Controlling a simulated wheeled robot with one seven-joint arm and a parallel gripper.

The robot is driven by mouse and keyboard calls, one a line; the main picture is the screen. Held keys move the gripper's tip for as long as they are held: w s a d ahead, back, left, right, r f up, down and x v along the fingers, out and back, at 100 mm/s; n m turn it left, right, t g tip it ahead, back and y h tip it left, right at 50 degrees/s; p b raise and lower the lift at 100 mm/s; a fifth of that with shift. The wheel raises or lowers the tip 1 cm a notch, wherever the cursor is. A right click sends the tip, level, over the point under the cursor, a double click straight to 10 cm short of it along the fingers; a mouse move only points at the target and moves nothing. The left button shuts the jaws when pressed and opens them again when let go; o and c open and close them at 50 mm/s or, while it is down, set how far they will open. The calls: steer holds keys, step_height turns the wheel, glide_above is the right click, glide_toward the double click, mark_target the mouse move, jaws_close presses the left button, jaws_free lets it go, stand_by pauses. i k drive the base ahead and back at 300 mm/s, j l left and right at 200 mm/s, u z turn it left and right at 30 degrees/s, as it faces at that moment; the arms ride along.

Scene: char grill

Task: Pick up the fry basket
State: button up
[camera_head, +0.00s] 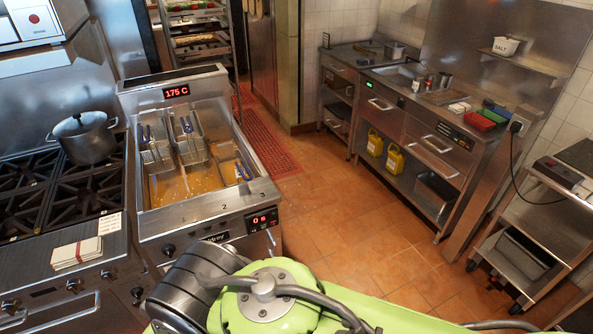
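The deep fryer (172,88) stands left of centre, with a red "175 C" display on its back panel. Three wire fry baskets with blue handles are in its vat: a left basket (155,155), a middle basket (191,150) and a right basket (228,152). The left and middle baskets sit higher at the back. The right one sits lower, at the oil, its blue handle towards the right rim. Golden oil with floating bits (185,187) fills the front of the vat. My green and grey arm shows at the bottom, in front of the fryer. My gripper is out of view.
A stove with a lidded pot (86,137) adjoins the fryer on the left. Folded cloths (77,253) lie on its front edge. A steel counter (420,110) stands at the right, and a wheeled cart (525,255) at far right. Tiled floor (335,215) between is clear.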

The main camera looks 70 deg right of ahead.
mark_target(227, 153)
steer(key=z, duration=1.7)
steer(key=i+l+u, duration=0.2)
steer(key=u, duration=0.3)
steer(key=i+l+u, duration=0.6)
steer(key=u, duration=0.35)
steer(key=l, duration=0.1)
